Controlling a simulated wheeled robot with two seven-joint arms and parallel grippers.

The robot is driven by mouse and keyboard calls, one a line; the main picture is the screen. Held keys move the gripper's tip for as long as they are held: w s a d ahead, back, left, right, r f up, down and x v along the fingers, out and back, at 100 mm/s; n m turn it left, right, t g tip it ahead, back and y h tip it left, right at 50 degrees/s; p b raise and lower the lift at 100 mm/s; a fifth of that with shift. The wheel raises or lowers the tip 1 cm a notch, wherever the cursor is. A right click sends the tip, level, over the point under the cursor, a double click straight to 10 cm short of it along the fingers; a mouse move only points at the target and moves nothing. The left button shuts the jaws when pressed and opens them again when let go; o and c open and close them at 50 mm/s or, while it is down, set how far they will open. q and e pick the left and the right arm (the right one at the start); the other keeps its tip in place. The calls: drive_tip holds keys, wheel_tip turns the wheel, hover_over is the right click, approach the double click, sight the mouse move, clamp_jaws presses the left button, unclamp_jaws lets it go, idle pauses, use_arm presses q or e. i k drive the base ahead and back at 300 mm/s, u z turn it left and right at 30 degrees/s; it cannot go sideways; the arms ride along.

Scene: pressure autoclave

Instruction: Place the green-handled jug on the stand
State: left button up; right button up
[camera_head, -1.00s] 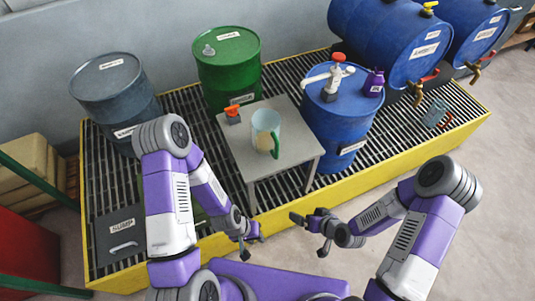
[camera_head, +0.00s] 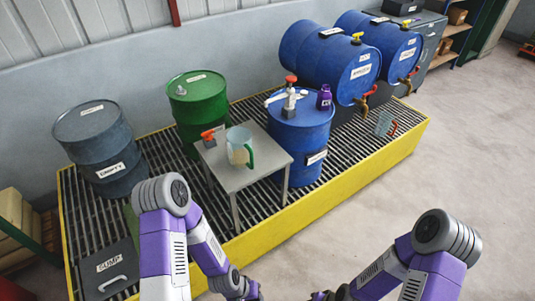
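The green-handled jug (camera_head: 238,148) is a clear, pale jug that stands upright on the small grey table (camera_head: 225,178), the only stand-like piece I see. Its green handle faces right and toward me. Some pale contents seem to show low inside it. My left gripper (camera_head: 246,296) is at the bottom edge, in front of and below the table, well apart from the jug. My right gripper (camera_head: 318,297) is also at the bottom edge, further right. Both are largely cut off by the frame, so their fingers cannot be judged.
A red-topped item (camera_head: 208,137) sits beside the jug. A green drum (camera_head: 198,105), a grey drum (camera_head: 95,140) and a blue drum with a pump (camera_head: 302,140) surround the table. A red-handled jug (camera_head: 385,125) stands under the horizontal barrels' taps. The yellow edge (camera_head: 300,222) borders the grating.

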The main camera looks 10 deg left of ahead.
sight(264, 145)
drive_tip(key=z, duration=0.6)
drive_tip(key=i, duration=0.9)
drive_tip(key=u, duration=1.2)
